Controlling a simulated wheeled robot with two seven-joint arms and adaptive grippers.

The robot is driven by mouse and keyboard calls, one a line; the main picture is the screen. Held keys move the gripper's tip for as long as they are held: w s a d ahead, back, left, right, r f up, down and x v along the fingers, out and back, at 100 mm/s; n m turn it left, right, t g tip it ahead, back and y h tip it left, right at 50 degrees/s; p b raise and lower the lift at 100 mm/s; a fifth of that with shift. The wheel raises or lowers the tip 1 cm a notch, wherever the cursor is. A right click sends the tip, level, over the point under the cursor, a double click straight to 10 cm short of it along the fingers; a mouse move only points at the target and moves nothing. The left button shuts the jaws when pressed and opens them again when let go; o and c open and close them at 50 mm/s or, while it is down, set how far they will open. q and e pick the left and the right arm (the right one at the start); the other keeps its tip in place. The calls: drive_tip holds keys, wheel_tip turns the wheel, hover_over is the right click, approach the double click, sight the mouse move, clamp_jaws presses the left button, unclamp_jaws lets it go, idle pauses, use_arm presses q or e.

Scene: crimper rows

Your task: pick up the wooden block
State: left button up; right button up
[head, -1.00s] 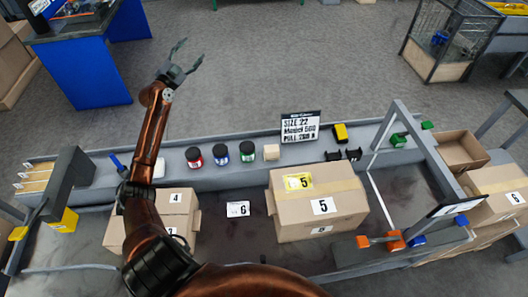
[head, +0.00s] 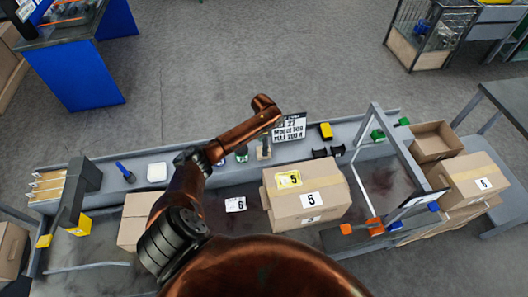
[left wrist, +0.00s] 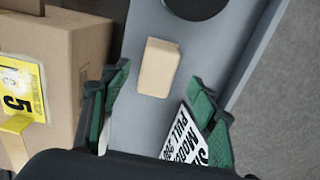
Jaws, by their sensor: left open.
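The wooden block (left wrist: 159,67) is a small pale tan block on the grey shelf. In the left wrist view it lies ahead of and between the fingertips, with a gap on both sides. My left gripper (left wrist: 159,88) is open and empty, its green-padded fingers spread. In the head view the arm reaches over the shelf and the gripper points down above the block (head: 264,153), which is partly covered. My right gripper is in no view.
A cardboard box (left wrist: 60,65) with a yellow label stands close beside the left finger. A green-labelled jar (head: 242,154) is left of the block. Black holders (head: 328,152) sit farther right.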

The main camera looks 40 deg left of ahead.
use_arm(q)
wheel_tip(320, 180, down, 5)
drive_tip(key=shift+s+d+f, duration=0.1)
drive_tip(key=shift+f, duration=0.05)
drive_tip(key=c, duration=1.4)
